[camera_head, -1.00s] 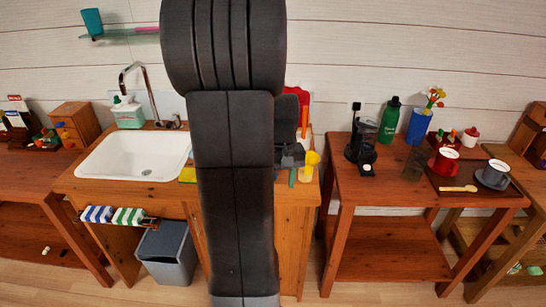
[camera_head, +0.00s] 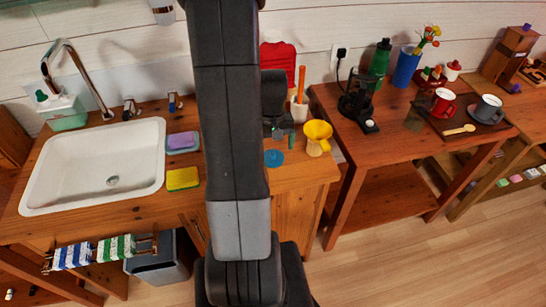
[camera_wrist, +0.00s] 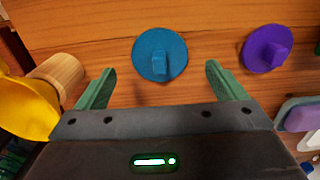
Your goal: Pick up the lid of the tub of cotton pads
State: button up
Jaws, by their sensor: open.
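A round blue lid (camera_wrist: 160,42) with a raised knob lies flat on the wooden counter in the wrist view; it also shows in the head view (camera_head: 274,158). A purple lid (camera_wrist: 257,52) with a similar knob lies to its right. I cannot tell from the frames which lid belongs to the cotton pad tub, and no tub is clearly seen. My gripper (camera_wrist: 160,84) is open and empty, its green fingers on either side of the blue lid's knob in the picture, apart from it. In the head view my gripper (camera_head: 283,136) is partly hidden by my arm.
A yellow funnel (camera_wrist: 28,108) on a wooden holder (camera_wrist: 60,73) stands close by my gripper's left finger. A soap dish with a purple bar (camera_head: 181,141), a yellow sponge (camera_head: 183,179) and the white sink (camera_head: 95,168) are left of my arm.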

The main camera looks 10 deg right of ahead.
aim_at(273, 152)
jog(key=shift+s+f, duration=0.15)
jog(key=shift+f, duration=1.45)
jog(key=c, duration=1.1)
jog(key=shift+o, duration=0.2)
jog(key=shift+r, duration=0.15)
